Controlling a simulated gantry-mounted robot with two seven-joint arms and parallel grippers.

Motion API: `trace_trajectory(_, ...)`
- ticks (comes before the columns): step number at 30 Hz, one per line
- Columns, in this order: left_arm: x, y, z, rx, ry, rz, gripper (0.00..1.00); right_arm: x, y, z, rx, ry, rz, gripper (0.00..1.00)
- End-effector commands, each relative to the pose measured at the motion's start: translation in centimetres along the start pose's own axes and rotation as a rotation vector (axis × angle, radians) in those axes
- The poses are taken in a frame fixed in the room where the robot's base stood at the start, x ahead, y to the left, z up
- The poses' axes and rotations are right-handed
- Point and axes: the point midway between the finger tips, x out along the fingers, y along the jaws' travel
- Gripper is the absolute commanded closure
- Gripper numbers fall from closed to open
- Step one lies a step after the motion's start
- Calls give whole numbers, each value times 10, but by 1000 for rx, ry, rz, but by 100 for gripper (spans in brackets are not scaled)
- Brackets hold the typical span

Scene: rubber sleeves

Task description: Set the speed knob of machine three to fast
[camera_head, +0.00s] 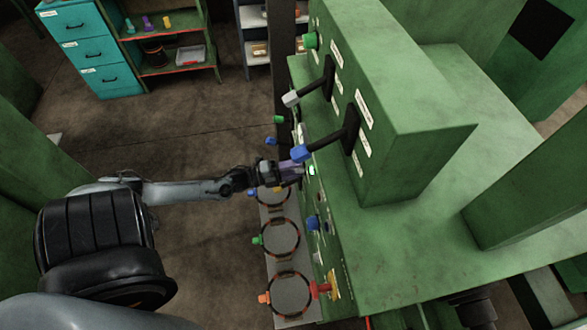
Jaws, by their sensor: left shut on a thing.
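A green machine (420,120) stands on the right, with a control panel along its left-facing side. My left gripper (291,172) reaches in from the left to this panel. It is shut on what seems to be a small knob, mostly hidden by the fingers. A lit white-green lamp (312,170) shows right beside the fingertips. A blue knob (312,222) sits lower on the panel. The knob's setting and the panel labels cannot be read. My right gripper is not in view.
A blue-tipped lever (301,153) juts out just above my left gripper, and a white-tipped lever (291,98) stands farther up. Below lies a grey shelf (272,218) with round rings and coloured handles. A teal cabinet (85,45) stands far left; the floor (190,135) between is clear.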

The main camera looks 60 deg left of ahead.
Motion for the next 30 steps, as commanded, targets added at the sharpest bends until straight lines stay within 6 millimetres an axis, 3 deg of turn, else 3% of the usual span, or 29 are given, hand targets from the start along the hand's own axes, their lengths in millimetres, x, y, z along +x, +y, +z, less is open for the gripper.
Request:
trace_trajectory(12,0,0,0,180,16,0,87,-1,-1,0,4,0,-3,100)
trace_trajectory(28,0,0,1,202,17,-1,87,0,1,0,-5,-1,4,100)
trace_trajectory(29,0,-1,1,202,17,-1,52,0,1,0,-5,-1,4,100)
trace_trajectory(30,0,0,1,202,17,-1,46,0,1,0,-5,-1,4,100)
